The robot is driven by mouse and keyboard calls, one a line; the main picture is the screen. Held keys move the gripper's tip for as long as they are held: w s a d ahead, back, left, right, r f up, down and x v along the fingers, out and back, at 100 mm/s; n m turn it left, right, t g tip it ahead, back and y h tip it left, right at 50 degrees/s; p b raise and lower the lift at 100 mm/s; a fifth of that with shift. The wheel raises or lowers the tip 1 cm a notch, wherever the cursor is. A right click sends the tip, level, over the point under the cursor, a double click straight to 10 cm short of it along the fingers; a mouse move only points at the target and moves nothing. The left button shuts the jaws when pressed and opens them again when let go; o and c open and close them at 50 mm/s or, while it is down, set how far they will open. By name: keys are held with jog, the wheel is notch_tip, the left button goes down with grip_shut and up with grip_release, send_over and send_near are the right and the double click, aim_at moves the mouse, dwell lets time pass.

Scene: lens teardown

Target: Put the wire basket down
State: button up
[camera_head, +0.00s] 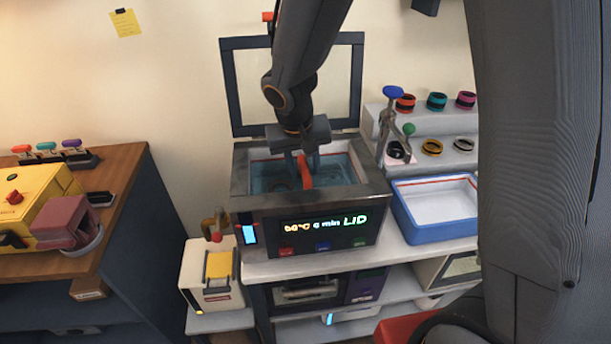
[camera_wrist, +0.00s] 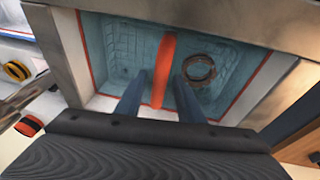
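The wire basket (camera_wrist: 110,45) sits low inside the bath (camera_head: 240,182), within its walls; its mesh shows in the wrist view. Its orange handle (camera_wrist: 163,68) stands up and also shows in the head view (camera_head: 305,172). A dark brownish ring (camera_wrist: 199,70) lies in the basket. My gripper (camera_wrist: 161,76) points down into the bath with one finger on each side of the handle. Narrow gaps seem to show between fingers and handle, so it looks open around it. The basket's underside is hidden.
The bath's framed lid (camera_head: 228,90) stands open behind; the display (camera_head: 325,225) reads "LID". A blue-rimmed white tray (camera_head: 440,205) is at the right, below a shelf of coloured rings (camera_head: 437,102). A clamp stand (camera_head: 388,125) stands close to the bath's right side.

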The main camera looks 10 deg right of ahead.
jog(key=d+b+v, duration=0.1)
jog(key=v, duration=0.6)
jog(key=shift+a+r, duration=0.2)
jog(key=shift+a, duration=0.25)
jog(key=shift+s, duration=0.1)
